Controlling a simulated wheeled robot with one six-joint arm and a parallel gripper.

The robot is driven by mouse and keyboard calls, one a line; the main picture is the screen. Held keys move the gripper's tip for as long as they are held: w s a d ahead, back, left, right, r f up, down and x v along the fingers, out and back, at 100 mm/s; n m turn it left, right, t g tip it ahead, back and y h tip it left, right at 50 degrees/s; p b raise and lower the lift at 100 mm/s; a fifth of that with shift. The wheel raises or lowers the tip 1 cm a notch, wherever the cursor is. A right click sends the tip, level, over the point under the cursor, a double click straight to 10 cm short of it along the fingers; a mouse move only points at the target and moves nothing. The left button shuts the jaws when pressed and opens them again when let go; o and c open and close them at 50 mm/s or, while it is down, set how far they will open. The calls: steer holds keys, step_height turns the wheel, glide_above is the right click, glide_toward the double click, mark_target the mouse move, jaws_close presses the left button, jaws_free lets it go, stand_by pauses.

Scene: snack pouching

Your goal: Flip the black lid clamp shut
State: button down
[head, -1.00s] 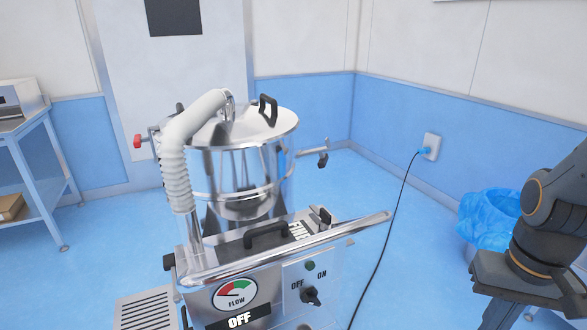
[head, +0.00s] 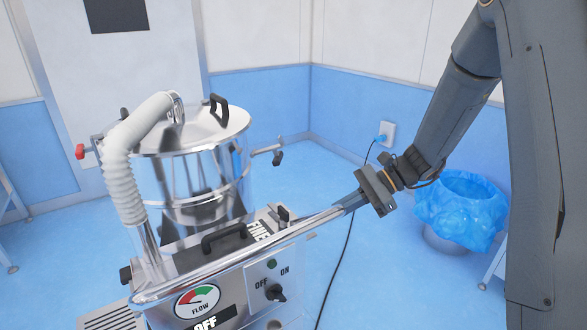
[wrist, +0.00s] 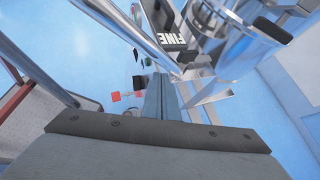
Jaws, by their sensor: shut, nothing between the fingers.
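The steel machine's small black clamp (head: 282,212) stands raised at the right end of the lower housing's top, beside the FINE label (head: 259,232). I take it as the lid clamp; how far it is open cannot be told. My gripper (head: 345,203) is shut and empty, to the right of the clamp and apart from it in the head view. Its tips overlap the right end of the steel tube (head: 250,244); contact cannot be told. In the wrist view the closed fingers (wrist: 161,80) point toward the machine, with the FINE label (wrist: 179,24) ahead.
The steel drum (head: 190,175) with its handled lid stands behind the housing. A side lever (head: 277,158) sticks out right. A white hose (head: 122,175) runs at left. A black cable (head: 341,260) hangs to the floor. A blue-lined bin (head: 462,210) stands right.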

steer(key=w+d+r+m+t+y, duration=0.1)
steer(key=w+r+m+t+y, duration=0.15)
steer(key=w, duration=0.25)
steer(key=w+d+r+m+t+y, duration=0.1)
steer(key=w+m+y, duration=0.15)
steer(key=w, duration=0.25)
steer(key=w+a+r+p, duration=0.1)
steer(key=a+r+p, duration=0.2)
steer(key=a, duration=0.8)
steer(key=shift+w+a+p, duration=0.15)
steer(key=shift+w+p, duration=0.25)
steer(key=shift+p, duration=0.15)
